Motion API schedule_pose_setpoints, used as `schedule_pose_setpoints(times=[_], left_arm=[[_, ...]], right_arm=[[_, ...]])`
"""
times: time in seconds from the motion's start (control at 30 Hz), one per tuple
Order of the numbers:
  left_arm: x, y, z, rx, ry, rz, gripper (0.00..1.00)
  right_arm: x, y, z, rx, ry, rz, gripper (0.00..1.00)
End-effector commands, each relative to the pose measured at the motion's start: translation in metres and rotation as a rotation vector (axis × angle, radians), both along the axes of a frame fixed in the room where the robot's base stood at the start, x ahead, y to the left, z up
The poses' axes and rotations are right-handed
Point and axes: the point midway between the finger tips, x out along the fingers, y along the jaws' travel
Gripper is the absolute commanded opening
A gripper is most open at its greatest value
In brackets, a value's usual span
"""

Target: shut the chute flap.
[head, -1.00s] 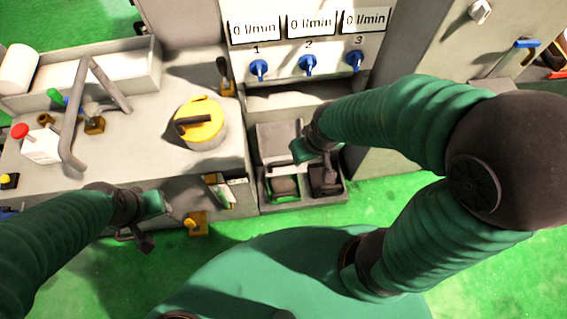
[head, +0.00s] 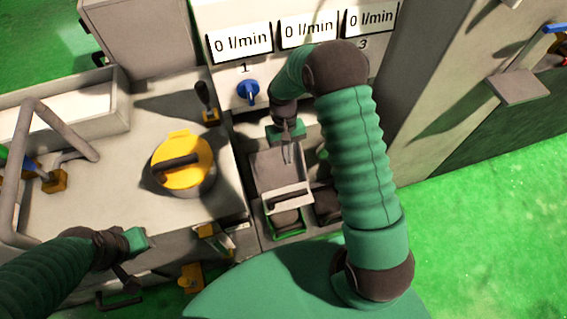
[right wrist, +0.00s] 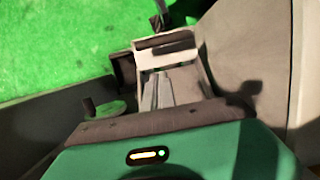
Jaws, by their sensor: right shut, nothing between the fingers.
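The grey chute flap (head: 278,172) is a sloping plate in the recess below the valve panel, with a pale crossbar at its near edge. I cannot tell how far open it is. In the right wrist view a pale chute frame (right wrist: 187,55) shows beyond the gripper. My right gripper (head: 288,157) is shut and empty, pointing down over the flap's far part. I cannot tell whether it touches the plate. My left gripper (head: 134,268) hangs over the bench's front edge, away from the chute; its fingers are unclear.
A yellow-lidded pot (head: 183,165) stands on the bench left of the chute. A blue valve knob (head: 248,91) shows under the flow displays; my right arm hides others. A dark block (head: 327,205) sits right of the chute. Green floor (head: 480,230) is free at the right.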

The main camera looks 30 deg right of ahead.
Motion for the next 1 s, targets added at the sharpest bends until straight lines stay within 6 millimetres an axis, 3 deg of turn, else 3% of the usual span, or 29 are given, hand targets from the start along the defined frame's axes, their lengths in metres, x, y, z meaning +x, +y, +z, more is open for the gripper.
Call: schedule_pose_setpoints(times=[0.1,0.37,0.6,1.0], left_arm=[[0.000,0.000,-0.008,0.000,0.001,0.000,0.36],[0.000,0.000,-0.021,0.000,0.001,0.000,0.36],[0.000,0.000,-0.024,0.000,0.000,0.000,0.36],[0.000,0.000,-0.024,0.000,0.000,0.000,0.36]], right_arm=[[-0.005,0.003,-0.030,0.001,0.007,0.001,0.00],[-0.018,0.006,-0.085,0.001,0.005,0.003,0.00],[-0.046,0.013,-0.099,0.000,0.002,0.001,0.00],[-0.050,0.014,-0.101,0.000,0.000,0.002,0.00]])
